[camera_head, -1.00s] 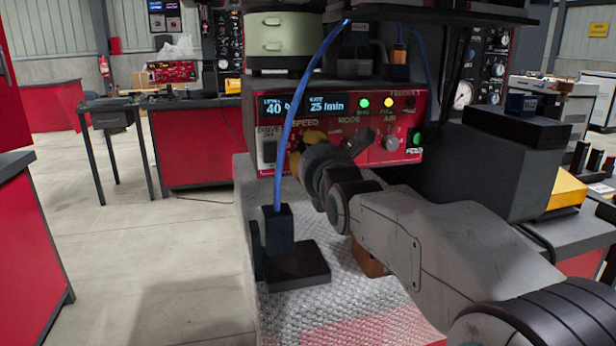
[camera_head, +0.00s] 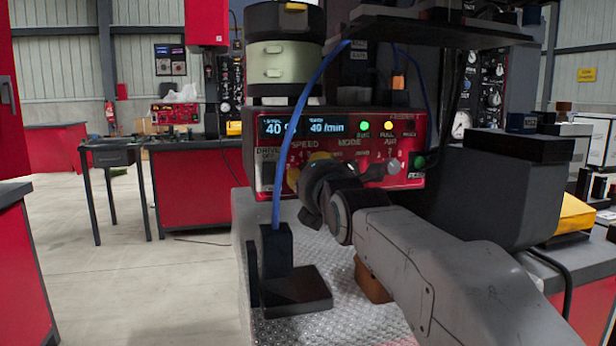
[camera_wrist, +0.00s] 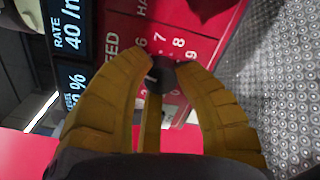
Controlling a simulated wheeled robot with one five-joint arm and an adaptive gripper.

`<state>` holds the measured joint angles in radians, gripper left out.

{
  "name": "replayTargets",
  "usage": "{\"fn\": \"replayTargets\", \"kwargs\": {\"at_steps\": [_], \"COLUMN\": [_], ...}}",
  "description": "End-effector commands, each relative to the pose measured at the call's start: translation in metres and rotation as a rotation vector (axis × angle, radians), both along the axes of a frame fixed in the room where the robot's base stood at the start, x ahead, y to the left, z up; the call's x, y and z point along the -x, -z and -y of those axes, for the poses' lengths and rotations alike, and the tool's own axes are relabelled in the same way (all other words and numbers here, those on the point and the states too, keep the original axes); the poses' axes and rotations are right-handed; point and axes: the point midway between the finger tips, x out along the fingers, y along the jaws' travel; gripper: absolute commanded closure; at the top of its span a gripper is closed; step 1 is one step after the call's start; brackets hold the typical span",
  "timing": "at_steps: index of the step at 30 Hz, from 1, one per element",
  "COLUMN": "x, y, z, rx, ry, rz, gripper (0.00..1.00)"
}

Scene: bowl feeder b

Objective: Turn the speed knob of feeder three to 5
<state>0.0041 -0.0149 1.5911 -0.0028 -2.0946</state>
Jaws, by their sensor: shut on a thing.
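The red control panel (camera_head: 408,128) carries the SPEED label and a display (camera_head: 302,127) reading 40 % and 40 /min. The "FEEDER" lettering is at its top right, its number too small to read. My gripper (camera_head: 303,170) is at the speed knob's place and hides it in the head view. In the wrist view its yellow fingers (camera_wrist: 158,68) close around the small dark knob (camera_wrist: 161,78). Printed 6, 7, 8 and 9 show around the knob. The pointer's exact number cannot be told.
A grey knob (camera_head: 375,172) sits by the AIR label, close right of my gripper. A blue hose (camera_head: 290,125) arcs in front of the panel to a black stand (camera_head: 285,280). A dark drive switch (camera_head: 267,175) is left of the gripper.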

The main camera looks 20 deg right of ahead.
Motion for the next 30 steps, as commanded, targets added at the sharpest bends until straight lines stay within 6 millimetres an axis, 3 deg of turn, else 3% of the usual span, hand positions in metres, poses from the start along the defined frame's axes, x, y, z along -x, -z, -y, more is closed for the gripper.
{"fn": "replayTargets", "kwargs": {"at_steps": [10,11,19,30], "x": [0.0007,0.0007,0.0003,0.0053], "y": [-0.0065,-0.0065,-0.0034,-0.0021], "z": [0.0022,0.0022,0.001,0.0004], "rx": [-0.001,-0.001,0.0,0.0], "ry": [0.004,0.004,0.002,0.001], "rz": [0.016,0.016,0.008,0.005], "gripper": [1.0,0.69,0.45,0.44]}}
